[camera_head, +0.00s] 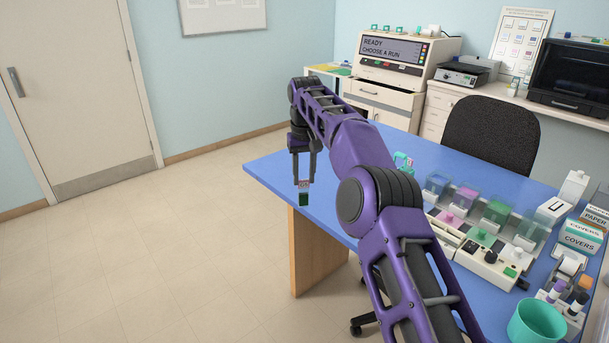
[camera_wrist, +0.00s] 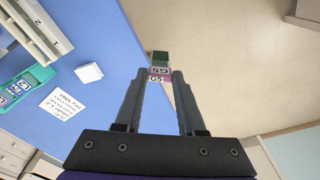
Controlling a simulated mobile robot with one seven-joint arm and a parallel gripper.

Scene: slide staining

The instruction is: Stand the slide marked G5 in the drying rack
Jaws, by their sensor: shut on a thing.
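My gripper (camera_head: 302,176) is shut on a slide (camera_head: 303,198) that hangs below the fingertips near the table's left corner. In the wrist view the slide (camera_wrist: 160,57) shows a dark green end and a pink-and-white label reading G5, between the fingertips (camera_wrist: 160,76). Behind it is floor. A teal holder (camera_head: 403,160) stands on the blue table; it also shows in the wrist view (camera_wrist: 14,92) with labelled slides in it. A white piece marked 1 and 2 (camera_wrist: 38,28) is at the upper left there. I cannot tell which thing is the drying rack.
The blue table (camera_head: 285,172) is bare at its left end. Several staining jars (camera_head: 465,195) and a teal cup (camera_head: 537,322) crowd its right side. A written note (camera_wrist: 63,108) and a white square (camera_wrist: 89,73) lie on it. A dark chair (camera_head: 492,132) stands behind.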

